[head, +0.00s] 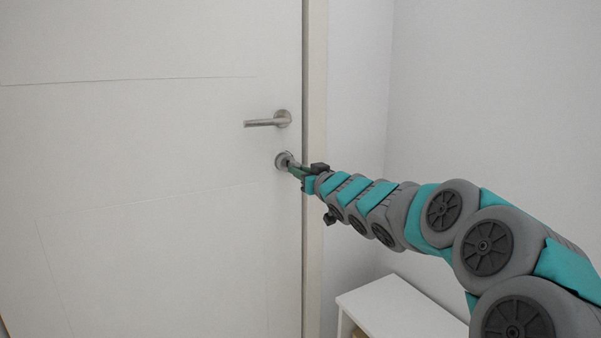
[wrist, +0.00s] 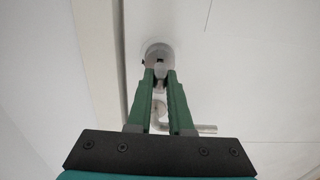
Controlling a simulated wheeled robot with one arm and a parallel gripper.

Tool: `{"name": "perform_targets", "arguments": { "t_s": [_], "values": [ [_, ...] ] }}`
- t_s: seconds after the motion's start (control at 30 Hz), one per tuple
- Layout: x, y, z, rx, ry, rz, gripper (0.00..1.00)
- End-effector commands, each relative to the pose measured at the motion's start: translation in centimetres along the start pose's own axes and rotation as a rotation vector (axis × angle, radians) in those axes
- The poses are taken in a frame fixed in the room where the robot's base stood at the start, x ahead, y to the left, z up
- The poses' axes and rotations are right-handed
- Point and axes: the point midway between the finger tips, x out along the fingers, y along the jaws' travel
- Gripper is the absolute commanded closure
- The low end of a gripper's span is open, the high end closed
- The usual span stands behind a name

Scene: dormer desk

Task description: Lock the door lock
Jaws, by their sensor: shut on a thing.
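The door lock (head: 282,159) is a small round metal fitting on the white door (head: 150,140), below the lever handle (head: 266,121). In the wrist view the lock (wrist: 153,50) is at the top centre, with a small knob standing out from its round plate. My gripper (head: 295,170) reaches the lock from the right. In the wrist view the green fingers of my gripper (wrist: 160,80) are close together, with the tips on either side of the knob. The fingers partly hide the knob, so its exact angle is hard to tell.
The lever handle also shows in the wrist view (wrist: 204,128), behind and below the fingers. The door frame (head: 315,220) runs just right of the lock. A low white table (head: 395,305) stands at the lower right, below my arm. The door's left side is clear.

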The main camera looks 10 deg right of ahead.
Motion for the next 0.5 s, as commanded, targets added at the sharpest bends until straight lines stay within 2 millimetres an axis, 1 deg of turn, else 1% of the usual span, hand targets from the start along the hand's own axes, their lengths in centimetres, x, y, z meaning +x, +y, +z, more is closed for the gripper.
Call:
{"name": "perform_targets", "arguments": {
  "t_s": [0.5],
  "values": [
    [1.2,0.0,-0.1,-0.001,0.002,0.001,1.00]
  ]
}}
